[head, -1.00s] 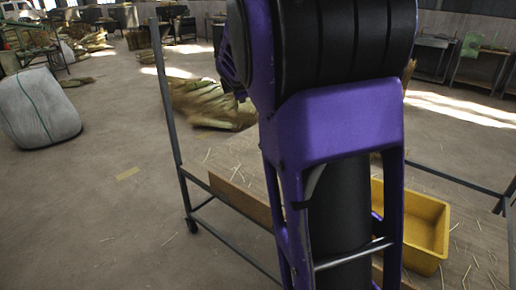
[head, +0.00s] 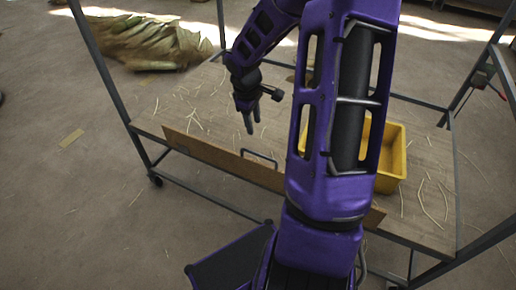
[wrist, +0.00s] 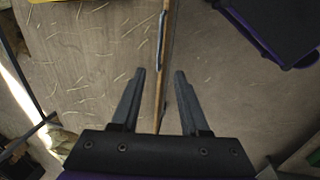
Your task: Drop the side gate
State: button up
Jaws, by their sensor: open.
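The side gate (head: 215,154) is a long thin wooden board standing upright along the near edge of a wheeled table (head: 185,100). A dark metal loop handle (head: 260,157) is on it. My gripper (head: 250,120) is open and points down near the gate, left of the handle in the head view. In the wrist view my open fingers (wrist: 158,73) lie either side of the line of the gate's top edge (wrist: 163,70), touching neither side visibly. The handle shows farther up in that view (wrist: 162,35). My arm hides part of the gate's right half.
A yellow bin (head: 392,155) stands on the table, partly behind my arm. Loose straw is scattered over the tabletop. Metal posts (head: 98,65) rise at the table's corners. A straw bundle (head: 150,40) lies on the floor behind. The floor at left is mostly clear.

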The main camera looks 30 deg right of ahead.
send_over(258, 164)
jog(key=a+x, duration=0.1)
jog(key=x, duration=0.4)
jog(key=s+x, duration=0.1)
jog(key=x, duration=0.4)
jog(key=a+x, duration=0.1)
jog(key=x, duration=0.5)
jog(key=shift+s+a+f, duration=0.25)
jog(key=shift+s+a, duration=0.05)
jog(key=shift+a, duration=0.05)
jog(key=shift+c, duration=0.2)
grip_shut()
